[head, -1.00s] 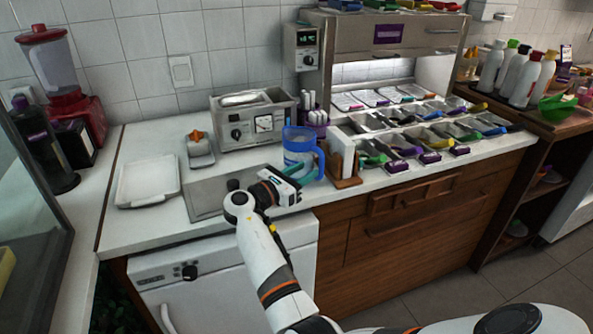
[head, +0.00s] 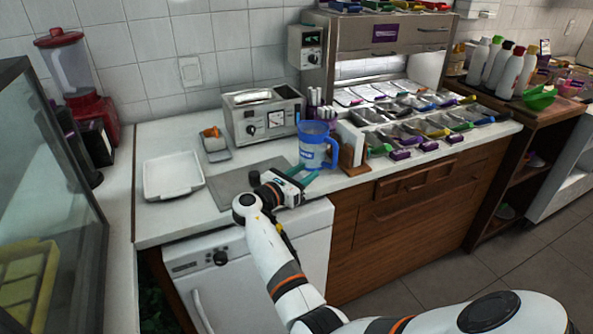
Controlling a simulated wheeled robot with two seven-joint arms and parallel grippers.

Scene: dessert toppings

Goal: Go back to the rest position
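My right gripper (head: 301,175) is low over the front of the white counter (head: 225,205), at the end of my white arm coming in from the bottom right. Its two teal fingers look spread apart with nothing between them. A blue measuring jug (head: 314,150) stands upright on the counter just behind the fingertips, its handle facing right. The fingers overlap the lower part of the jug in the picture; I cannot tell whether they touch it. My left gripper is not in view.
A toaster-like machine (head: 246,122), a white tray (head: 172,176) and a grey mat (head: 235,185) share the counter. A topping station with several scoops (head: 430,130) stands to the right. A red blender (head: 92,108) and glass case (head: 70,215) are at left. Floor (head: 480,280) is clear at right.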

